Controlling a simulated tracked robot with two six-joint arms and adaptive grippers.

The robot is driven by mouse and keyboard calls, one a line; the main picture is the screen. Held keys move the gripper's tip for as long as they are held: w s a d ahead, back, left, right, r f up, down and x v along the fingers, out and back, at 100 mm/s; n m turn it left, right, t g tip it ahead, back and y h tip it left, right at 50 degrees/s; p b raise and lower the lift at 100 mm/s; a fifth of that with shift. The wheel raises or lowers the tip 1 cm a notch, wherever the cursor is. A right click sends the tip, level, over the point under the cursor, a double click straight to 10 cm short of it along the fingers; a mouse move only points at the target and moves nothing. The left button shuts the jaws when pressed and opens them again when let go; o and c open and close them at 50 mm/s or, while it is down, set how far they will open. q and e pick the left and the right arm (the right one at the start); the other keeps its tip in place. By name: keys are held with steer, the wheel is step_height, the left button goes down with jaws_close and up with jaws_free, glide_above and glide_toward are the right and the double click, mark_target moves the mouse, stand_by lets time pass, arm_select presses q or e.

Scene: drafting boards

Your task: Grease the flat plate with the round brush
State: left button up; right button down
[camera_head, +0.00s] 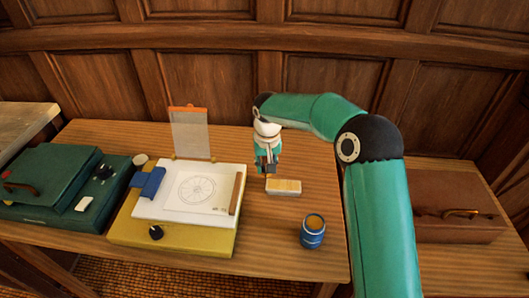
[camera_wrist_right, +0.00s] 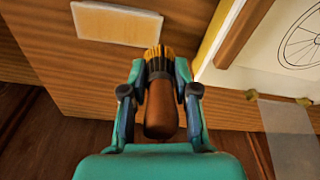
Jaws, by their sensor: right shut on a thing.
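My right gripper (camera_head: 266,166) is shut on the round brush, above the table. In the wrist view the brush (camera_wrist_right: 160,105) has a brown handle between the fingers (camera_wrist_right: 160,92), and yellow-brown bristles point away from the gripper. The flat plate (camera_head: 284,188), a pale yellowish rectangular block, lies on the table just right of the gripper. It also shows at the upper left of the wrist view (camera_wrist_right: 117,23). The bristles are at the plate's corner; I cannot tell whether they touch it. A blue jar (camera_head: 312,238) with a yellowish top stands in front of the plate. My left gripper is not in view.
A yellow drafting board (camera_head: 122,229) with a white sheet and blue clip stands left of the plate. Green cases (camera_head: 55,185) lie at the far left, and a brown case (camera_head: 450,213) lies at the right behind my arm. Bare table surrounds the jar.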

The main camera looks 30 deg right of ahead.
steer(key=shift+w+r, duration=0.1)
steer(key=shift+r, duration=0.5)
steer(key=shift+r+p, duration=0.95)
steer(key=shift+r, duration=0.2)
steer(key=shift+a+f, duration=0.1)
